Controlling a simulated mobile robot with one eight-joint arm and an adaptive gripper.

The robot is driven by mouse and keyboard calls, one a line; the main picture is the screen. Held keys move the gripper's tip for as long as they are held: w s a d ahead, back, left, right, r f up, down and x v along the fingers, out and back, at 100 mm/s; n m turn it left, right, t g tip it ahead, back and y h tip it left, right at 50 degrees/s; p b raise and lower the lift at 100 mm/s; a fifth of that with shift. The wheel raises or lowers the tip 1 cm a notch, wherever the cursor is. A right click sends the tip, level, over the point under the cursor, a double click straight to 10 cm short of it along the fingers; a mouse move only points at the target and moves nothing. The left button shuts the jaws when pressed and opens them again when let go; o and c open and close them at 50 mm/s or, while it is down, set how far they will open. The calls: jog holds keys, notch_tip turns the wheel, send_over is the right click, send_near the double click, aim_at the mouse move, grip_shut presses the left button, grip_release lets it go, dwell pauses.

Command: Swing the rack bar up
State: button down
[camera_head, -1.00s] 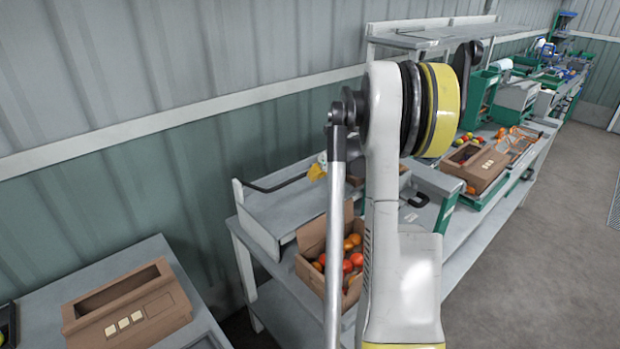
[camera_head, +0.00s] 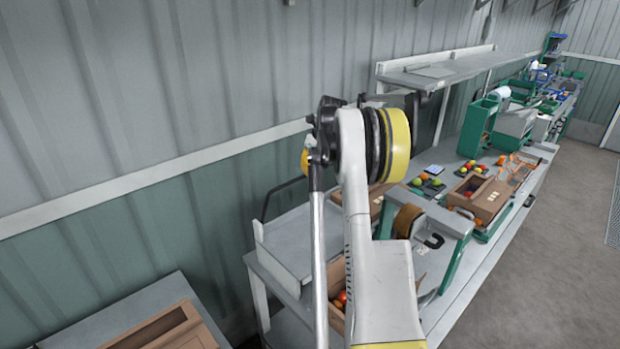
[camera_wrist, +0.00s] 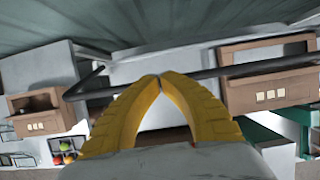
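The rack bar (camera_head: 282,190) is a thin dark bent bar at the left end of the grey tray-like rack (camera_head: 290,250) in the head view. In the wrist view the bar (camera_wrist: 270,70) runs across the picture, level with my fingertips, with a bent piece at its left end. My gripper (camera_wrist: 160,77) has its yellow fingers closed, their tips meeting over the bar's line. I cannot tell whether the bar is pinched or only touched. In the head view my gripper (camera_head: 305,161) is mostly hidden behind my arm, by the bar's upper end.
A ribbed wall stands close behind the rack. A cardboard box (camera_head: 337,300) with red fruit sits below the rack. An upper shelf (camera_head: 450,70) overhangs the bench to the right. Another brown box (camera_head: 165,330) lies on the left table. The floor at right is clear.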

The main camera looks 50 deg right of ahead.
jog(key=w+d+r+p, duration=0.1)
jog(key=w+p, duration=0.1)
jog(key=w, duration=0.5)
jog(key=shift+w, duration=0.15)
jog(key=shift+r, duration=0.1)
dwell(0.3)
jog(key=v, duration=1.2)
jog(key=shift+d, duration=0.1)
